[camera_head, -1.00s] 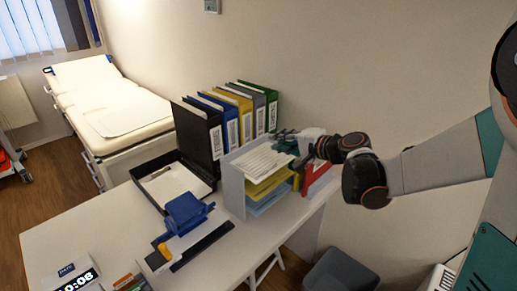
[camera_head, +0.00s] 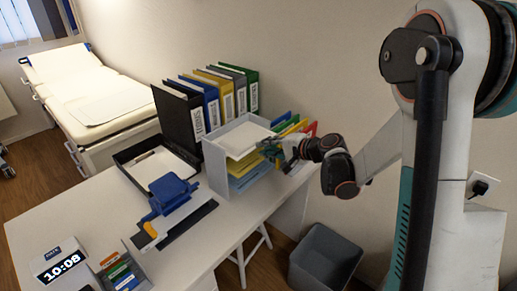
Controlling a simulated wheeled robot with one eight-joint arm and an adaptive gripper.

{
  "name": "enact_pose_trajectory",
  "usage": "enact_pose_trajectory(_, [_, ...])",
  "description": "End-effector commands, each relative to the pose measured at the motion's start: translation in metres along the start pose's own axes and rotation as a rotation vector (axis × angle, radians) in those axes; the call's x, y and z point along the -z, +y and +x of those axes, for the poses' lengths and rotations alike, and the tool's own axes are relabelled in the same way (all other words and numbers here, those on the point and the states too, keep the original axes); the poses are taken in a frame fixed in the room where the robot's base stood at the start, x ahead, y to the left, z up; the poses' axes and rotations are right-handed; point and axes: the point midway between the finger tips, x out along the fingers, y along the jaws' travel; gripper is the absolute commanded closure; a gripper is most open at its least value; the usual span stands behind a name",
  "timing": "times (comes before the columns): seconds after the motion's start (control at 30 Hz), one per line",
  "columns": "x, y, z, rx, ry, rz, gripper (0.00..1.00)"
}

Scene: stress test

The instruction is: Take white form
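White paper forms (camera_head: 241,139) lie in the top level of a light grey letter tray (camera_head: 217,171) on the desk. Yellow and blue sheets (camera_head: 246,180) lie in the levels below. My gripper (camera_head: 270,149) is at the right side of the tray, level with the top shelf and close to the right edge of the white forms. The fingers are small and partly lost against the coloured folders behind. I cannot tell whether they touch or grip a sheet.
Ring binders (camera_head: 183,113) stand behind the tray, with coloured folders (camera_head: 290,124) to its right. A black tray with paper (camera_head: 148,168), a blue hole punch (camera_head: 170,194) and a clock (camera_head: 62,262) are on the desk (camera_head: 60,213). A grey bin (camera_head: 325,258) stands below right.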

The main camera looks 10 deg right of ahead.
Motion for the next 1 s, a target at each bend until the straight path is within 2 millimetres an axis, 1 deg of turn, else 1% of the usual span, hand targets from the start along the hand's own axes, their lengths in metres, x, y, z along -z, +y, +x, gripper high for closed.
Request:
enact_pose_trajectory(0.03, [-0.001, 0.001, 0.007, 0.0, -0.002, -0.001, 0.83])
enact_pose_trajectory(0.1, [0.0, 0.002, 0.015, 0.0, -0.001, 0.0, 0.83])
enact_pose_trajectory(0.3, [0.0, 0.001, 0.03, 0.0, 0.0, 0.0, 0.83])
enact_pose_trajectory(0.43, [0.0, 0.0, 0.033, 0.0, 0.0, 0.0, 0.83])
enact_pose_trajectory(0.7, [0.0, 0.0, 0.034, 0.0, 0.001, 0.0, 0.83])
enact_pose_trajectory(0.83, [0.0, 0.0, 0.034, 0.0, 0.001, 0.0, 0.98])
enact_pose_trajectory(0.87, [0.0, 0.0, 0.034, 0.0, 0.001, 0.0, 1.0])
enact_pose_trajectory(1.0, [0.0, -0.001, 0.033, 0.0, 0.001, 0.0, 1.0])
